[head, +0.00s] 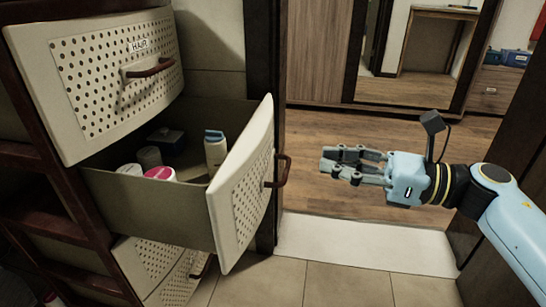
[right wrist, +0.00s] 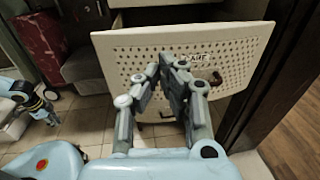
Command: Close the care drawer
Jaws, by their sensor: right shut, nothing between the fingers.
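The care drawer (head: 240,190) is pulled well out of the cabinet in the head view, with its cream perforated front angled toward the right. Its brown handle (head: 284,170) sticks out from that front. In the right wrist view the drawer front (right wrist: 120,55) fills the upper middle, with a CARE label. My right gripper (head: 328,160) is shut and empty, to the right of the handle and apart from it. The fingers (right wrist: 166,68) overlap the front in the right wrist view. My left gripper's fingers are not seen.
Inside the drawer are a white bottle (head: 215,150), a pink-lidded jar (head: 159,173) and a dark blue box (head: 166,138). The HAIR drawer (head: 115,85) above also stands out, and a lower drawer (head: 165,272) shows below. Floor right of the drawer is clear.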

